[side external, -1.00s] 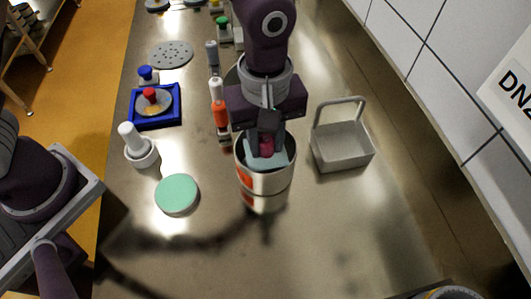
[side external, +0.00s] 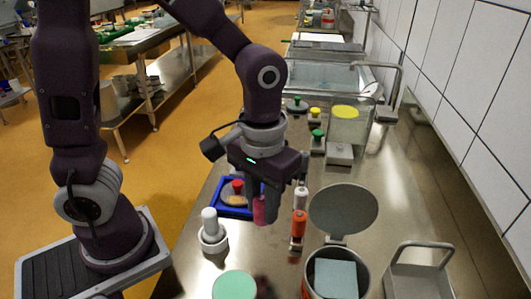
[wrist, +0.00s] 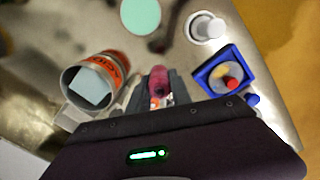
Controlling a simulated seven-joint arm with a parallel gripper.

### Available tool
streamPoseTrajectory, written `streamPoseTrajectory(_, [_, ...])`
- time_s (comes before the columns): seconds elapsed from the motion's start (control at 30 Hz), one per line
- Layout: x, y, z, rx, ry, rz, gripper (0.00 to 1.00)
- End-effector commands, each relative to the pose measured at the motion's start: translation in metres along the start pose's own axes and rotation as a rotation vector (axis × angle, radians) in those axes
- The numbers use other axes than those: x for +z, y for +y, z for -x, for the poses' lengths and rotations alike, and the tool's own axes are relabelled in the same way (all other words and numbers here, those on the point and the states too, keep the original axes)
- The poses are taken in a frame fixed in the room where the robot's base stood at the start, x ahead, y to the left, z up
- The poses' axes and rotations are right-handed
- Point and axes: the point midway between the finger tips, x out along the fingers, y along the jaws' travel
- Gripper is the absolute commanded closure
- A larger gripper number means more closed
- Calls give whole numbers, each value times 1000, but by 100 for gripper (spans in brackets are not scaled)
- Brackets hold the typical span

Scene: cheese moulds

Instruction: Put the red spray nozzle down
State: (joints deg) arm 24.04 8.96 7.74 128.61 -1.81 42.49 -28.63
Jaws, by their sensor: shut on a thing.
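The red spray nozzle (side external: 264,212), a small pinkish-red piece, is between the fingers of my gripper (side external: 260,196). My gripper is shut on it and points down, with the nozzle held above the steel counter. In the wrist view the nozzle (wrist: 158,82) sticks out past the fingertips of my gripper (wrist: 157,97). Most of its upper part is hidden by the fingers. It appears clear of the things around it, though its exact height above the counter cannot be told.
Orange and white bottles (side external: 299,224) are close right of the gripper.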

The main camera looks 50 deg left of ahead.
Motion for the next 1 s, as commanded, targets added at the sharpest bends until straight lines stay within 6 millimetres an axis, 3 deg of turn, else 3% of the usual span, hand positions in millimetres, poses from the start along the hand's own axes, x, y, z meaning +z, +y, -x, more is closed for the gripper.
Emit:
streamPoseTrajectory(0.13, [-3, -22, 2, 0, -1, -90, 100])
streamPoseTrajectory(0.23, [-19, -27, -3, -1, -3, -130, 100])
streamPoseTrajectory(0.47, [-79, -38, -17, -1, -2, -180, 100])
streamPoseTrajectory(0.6, [-117, -54, -21, -1, -1, -206, 100])
streamPoseTrajectory(0.87, [-170, -89, -21, -1, 1, -234, 100])
streamPoseTrajectory(1.0, [-183, -101, -19, 0, 0, -2, 100])
